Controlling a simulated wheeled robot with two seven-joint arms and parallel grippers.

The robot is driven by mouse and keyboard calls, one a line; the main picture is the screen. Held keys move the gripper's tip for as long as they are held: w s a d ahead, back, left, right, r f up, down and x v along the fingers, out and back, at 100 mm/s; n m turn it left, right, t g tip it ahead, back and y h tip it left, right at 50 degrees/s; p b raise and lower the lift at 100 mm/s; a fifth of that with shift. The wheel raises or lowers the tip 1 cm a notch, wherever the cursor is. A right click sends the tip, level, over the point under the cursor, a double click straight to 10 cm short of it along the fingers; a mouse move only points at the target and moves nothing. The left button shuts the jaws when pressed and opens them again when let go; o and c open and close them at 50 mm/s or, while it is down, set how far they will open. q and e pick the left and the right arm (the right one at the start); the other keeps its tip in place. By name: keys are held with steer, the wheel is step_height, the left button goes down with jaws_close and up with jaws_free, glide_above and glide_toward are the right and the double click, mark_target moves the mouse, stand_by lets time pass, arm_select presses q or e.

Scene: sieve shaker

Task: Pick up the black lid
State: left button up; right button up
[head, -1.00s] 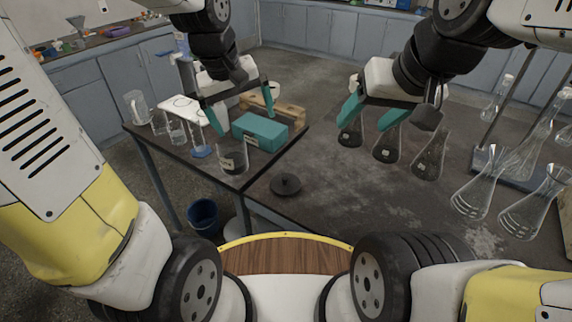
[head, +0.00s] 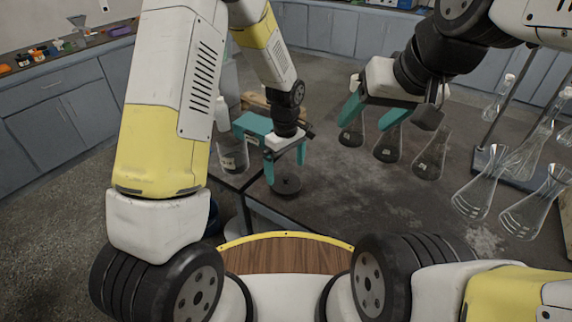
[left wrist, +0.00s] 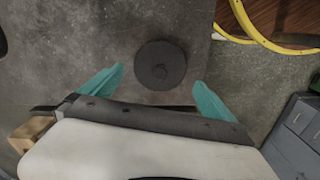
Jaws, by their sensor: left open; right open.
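The black lid (head: 287,186) is a round dark disc with a small central knob, lying flat on the dark table near its front edge. It also shows whole in the left wrist view (left wrist: 160,65). My left gripper (head: 285,164) is open and empty, its teal fingers pointing down just above the lid. In the left wrist view the fingertips lie on either side of the lid, with a gap to each. I cannot tell the exact height. My right gripper (head: 364,121) is open and empty, near the flasks at the back right.
Flasks (head: 430,160) with dark contents stand right of the lid, and clear flasks (head: 479,190) stand further right.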

mark_target(286, 177)
arm_select(q)
step_height(286, 177, down, 4)
steer(key=shift+f, duration=0.2)
steer(key=shift+c, duration=0.4)
steer(key=c, duration=1)
steer(key=shift+c, duration=0.2)
